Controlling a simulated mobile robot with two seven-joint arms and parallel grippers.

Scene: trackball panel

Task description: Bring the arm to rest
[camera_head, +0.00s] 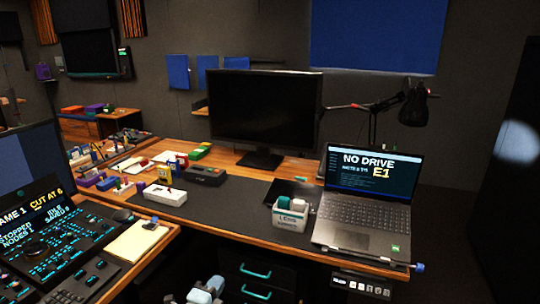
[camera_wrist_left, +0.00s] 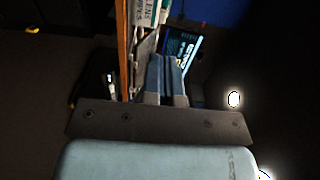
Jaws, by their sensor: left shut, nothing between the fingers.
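My left gripper (camera_head: 206,291) shows at the bottom edge of the head view, low in front of the desk drawers and apart from the desk. In the left wrist view its two blue-grey fingers (camera_wrist_left: 167,76) are together, with nothing between them. The trackball panel (camera_head: 75,250) with lit cyan keys lies at the left of the head view, away from the gripper. My right gripper is in neither view.
The desk (camera_head: 230,225) carries a laptop (camera_head: 370,195), a lens-wipes box (camera_head: 291,217) and a monitor (camera_head: 262,115). Drawers (camera_head: 256,270) stand under it. A notepad (camera_head: 138,240) lies beside the panel. The floor right of the desk looks dark and open.

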